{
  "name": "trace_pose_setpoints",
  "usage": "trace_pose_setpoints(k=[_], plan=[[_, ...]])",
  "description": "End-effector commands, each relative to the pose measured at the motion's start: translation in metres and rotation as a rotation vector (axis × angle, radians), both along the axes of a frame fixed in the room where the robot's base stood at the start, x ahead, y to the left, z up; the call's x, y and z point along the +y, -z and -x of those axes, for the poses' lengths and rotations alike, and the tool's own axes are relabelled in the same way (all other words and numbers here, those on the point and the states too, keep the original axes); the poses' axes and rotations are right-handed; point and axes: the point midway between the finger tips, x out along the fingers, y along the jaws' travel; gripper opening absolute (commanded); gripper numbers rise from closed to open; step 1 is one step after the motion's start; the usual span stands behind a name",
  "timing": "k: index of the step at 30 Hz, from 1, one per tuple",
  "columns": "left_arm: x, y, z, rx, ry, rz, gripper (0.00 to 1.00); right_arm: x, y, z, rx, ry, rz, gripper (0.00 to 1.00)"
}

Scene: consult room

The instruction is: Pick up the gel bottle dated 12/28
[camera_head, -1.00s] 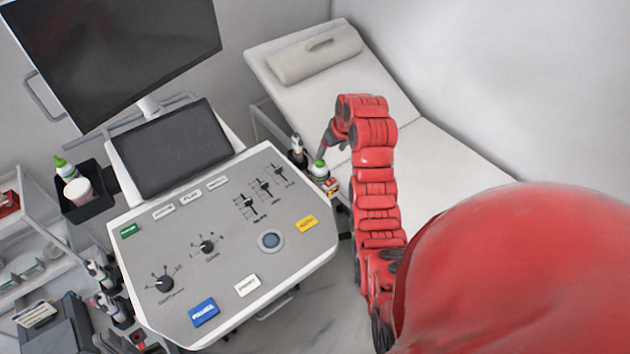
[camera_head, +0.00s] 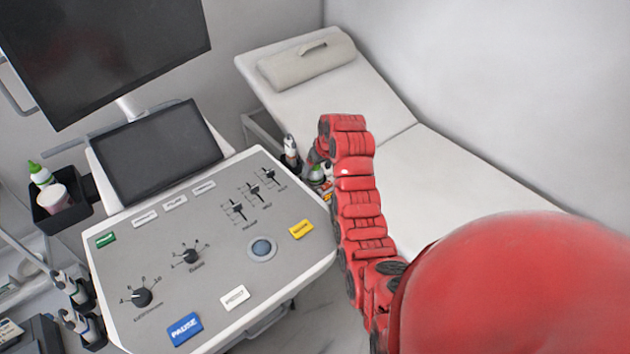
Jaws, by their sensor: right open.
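Another bottle with a green tip (camera_head: 40,174) stands in the black bin at the console's left side. No date can be read on either bottle. My left gripper is not in view.
The console panel (camera_head: 215,290) fills the lower middle, with a large monitor (camera_head: 100,50) and a smaller screen (camera_head: 155,150) behind it. A probe (camera_head: 291,150) stands beside the right bottle. A white cup (camera_head: 53,197) sits in the left bin. An examination bed (camera_head: 440,185) lies behind my right arm.

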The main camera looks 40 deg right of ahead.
Motion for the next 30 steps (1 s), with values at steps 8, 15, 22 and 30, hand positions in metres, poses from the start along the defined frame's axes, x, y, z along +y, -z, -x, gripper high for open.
trace_pose_setpoints(k=[8, 15, 22, 30], plan=[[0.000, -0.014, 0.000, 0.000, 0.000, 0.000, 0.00, 0.000, 0.028, -0.009, 0.004, 0.000, 0.000, 0.81], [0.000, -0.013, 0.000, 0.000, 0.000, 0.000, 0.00, 0.000, 0.028, -0.010, 0.001, 0.000, 0.001, 0.70], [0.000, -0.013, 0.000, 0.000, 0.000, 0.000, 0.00, 0.000, 0.028, -0.010, 0.001, 0.000, 0.001, 0.29], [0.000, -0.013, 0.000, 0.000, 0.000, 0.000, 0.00, 0.000, 0.027, -0.011, -0.001, -0.001, 0.001, 0.00]])
